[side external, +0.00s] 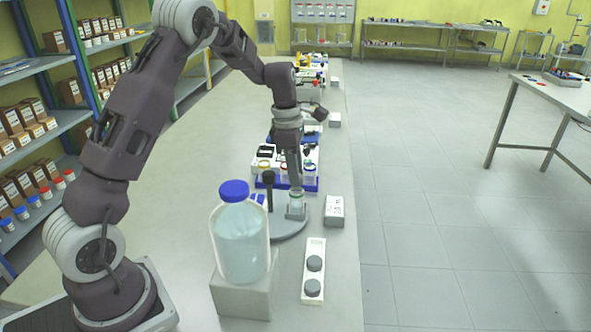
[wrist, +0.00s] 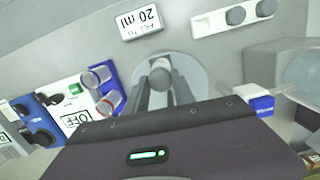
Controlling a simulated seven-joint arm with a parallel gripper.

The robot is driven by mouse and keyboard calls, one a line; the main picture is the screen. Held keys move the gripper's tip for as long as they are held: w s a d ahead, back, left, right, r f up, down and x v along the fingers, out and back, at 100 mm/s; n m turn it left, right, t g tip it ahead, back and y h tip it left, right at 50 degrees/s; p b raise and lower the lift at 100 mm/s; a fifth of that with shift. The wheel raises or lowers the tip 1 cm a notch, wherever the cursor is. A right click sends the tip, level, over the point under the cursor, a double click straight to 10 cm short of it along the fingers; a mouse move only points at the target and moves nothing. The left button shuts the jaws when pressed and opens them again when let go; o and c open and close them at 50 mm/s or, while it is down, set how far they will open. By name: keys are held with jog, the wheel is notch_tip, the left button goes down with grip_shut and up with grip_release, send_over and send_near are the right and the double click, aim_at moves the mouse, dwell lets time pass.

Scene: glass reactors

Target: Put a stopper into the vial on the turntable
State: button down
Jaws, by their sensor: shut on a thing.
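A grey turntable (side external: 290,228) stands on the bench, and its disc (wrist: 197,78) also shows in the wrist view. A small clear vial (side external: 297,200) stands upright near the turntable's edge. My gripper (side external: 296,183) points down directly above the vial. In the wrist view my gripper (wrist: 161,92) is shut on a round grey stopper (wrist: 159,77), which hides most of the vial. I cannot tell whether the stopper touches the vial's mouth. A white holder strip (side external: 316,246) carries two other grey stoppers (side external: 314,263); its far end is bare.
A large blue-capped bottle (side external: 240,238) stands on a grey block (side external: 243,292) near the turntable. A white "fill to 20 ml" label block (side external: 334,210) lies to the right. A blue-and-white device (side external: 302,182) with vials stands behind. The bench edge runs along the right.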

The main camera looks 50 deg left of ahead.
jog(key=shift+f, duration=0.3)
jog(key=shift+f, duration=0.4)
jog(key=shift+f, duration=0.2)
dwell(0.4)
jog(key=shift+f, duration=0.25)
jog(key=c, duration=1)
grip_release()
jog(key=shift+o, duration=0.6)
jog(key=shift+o, duration=1.1)
